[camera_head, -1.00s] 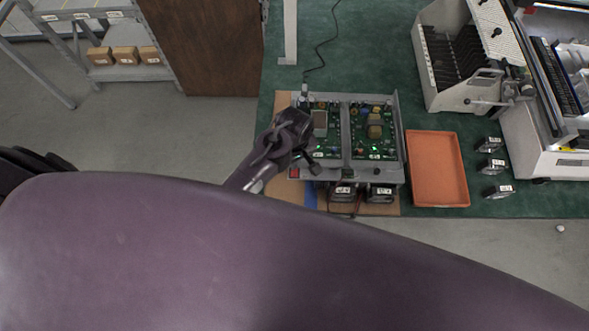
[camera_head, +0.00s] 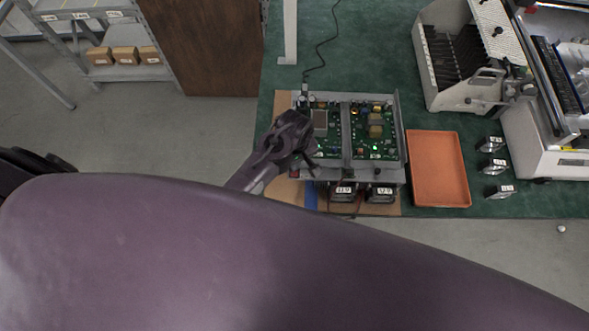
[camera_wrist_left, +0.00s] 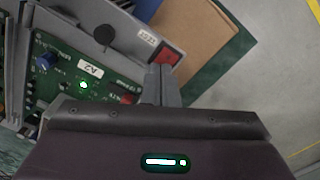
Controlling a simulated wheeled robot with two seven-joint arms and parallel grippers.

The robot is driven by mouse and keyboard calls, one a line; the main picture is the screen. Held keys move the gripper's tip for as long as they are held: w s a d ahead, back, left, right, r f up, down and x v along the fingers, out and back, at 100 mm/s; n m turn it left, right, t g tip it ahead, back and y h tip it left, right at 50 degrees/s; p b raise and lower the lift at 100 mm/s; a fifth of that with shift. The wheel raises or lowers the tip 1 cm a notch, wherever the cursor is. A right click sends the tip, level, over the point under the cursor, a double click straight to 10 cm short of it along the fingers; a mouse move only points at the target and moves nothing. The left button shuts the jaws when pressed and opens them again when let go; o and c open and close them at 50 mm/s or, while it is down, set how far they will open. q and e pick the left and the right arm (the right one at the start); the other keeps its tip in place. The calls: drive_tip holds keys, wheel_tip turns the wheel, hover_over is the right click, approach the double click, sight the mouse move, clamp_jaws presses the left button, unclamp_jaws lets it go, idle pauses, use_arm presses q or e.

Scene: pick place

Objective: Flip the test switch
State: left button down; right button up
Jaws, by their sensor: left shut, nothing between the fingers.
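The test switch (camera_wrist_left: 168,56) is a red rocker on the grey front rail of the test fixture (camera_head: 347,177), beside a "TEST" label (camera_wrist_left: 147,37). In the head view the switch sits at the rail's left end, small and dark. My left gripper (camera_head: 311,170) is over the left end of the fixture. In the wrist view the left gripper (camera_wrist_left: 159,72) is shut and empty, with its fingertips at the near edge of the switch. I cannot tell whether they touch it. A green board marked A2 (camera_wrist_left: 60,68) has a lit green light. My right gripper is not in view.
Two green boards sit in the fixture, with black labelled blocks (camera_head: 381,193) in front. An orange tray (camera_head: 437,170) lies to the right, with several small labelled parts (camera_head: 492,167) beyond it. A cable (camera_head: 322,50) runs behind the fixture.

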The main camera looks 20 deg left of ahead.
use_arm(q)
drive_tip(key=shift+f, duration=0.15)
drive_tip(key=shift+s, duration=0.1)
wheel_tip(320, 180, up, 3)
drive_tip(key=shift+f+p, duration=0.15)
drive_tip(key=shift+p, duration=1)
drive_tip(key=shift+r, duration=2.2)
drive_tip(key=shift+f, duration=0.1)
